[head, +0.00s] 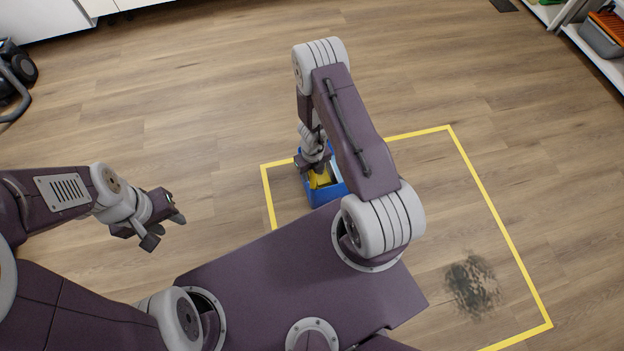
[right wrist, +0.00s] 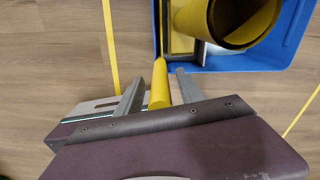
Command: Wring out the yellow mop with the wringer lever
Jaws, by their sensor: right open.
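A blue bucket (head: 325,196) stands on the floor beneath my right gripper (head: 314,165), partly hidden by my right arm. In the right wrist view, the bucket (right wrist: 268,59) holds a wide yellow hollow round part (right wrist: 206,18); I cannot tell whether it belongs to the mop or the wringer. A yellow rod (right wrist: 160,84), seemingly the wringer lever, stands out beside the bucket. The open fingers of my right gripper (right wrist: 159,78) are on either side of the rod, with gaps visible. My left gripper (head: 166,230) is open and empty, away to the left of the bucket.
Yellow tape (head: 489,209) marks an area of wooden floor around the bucket. A dark stain (head: 472,285) lies inside it at the lower right. Shelving with a grey bin (head: 603,36) stands at the far right. The floor behind the bucket is clear.

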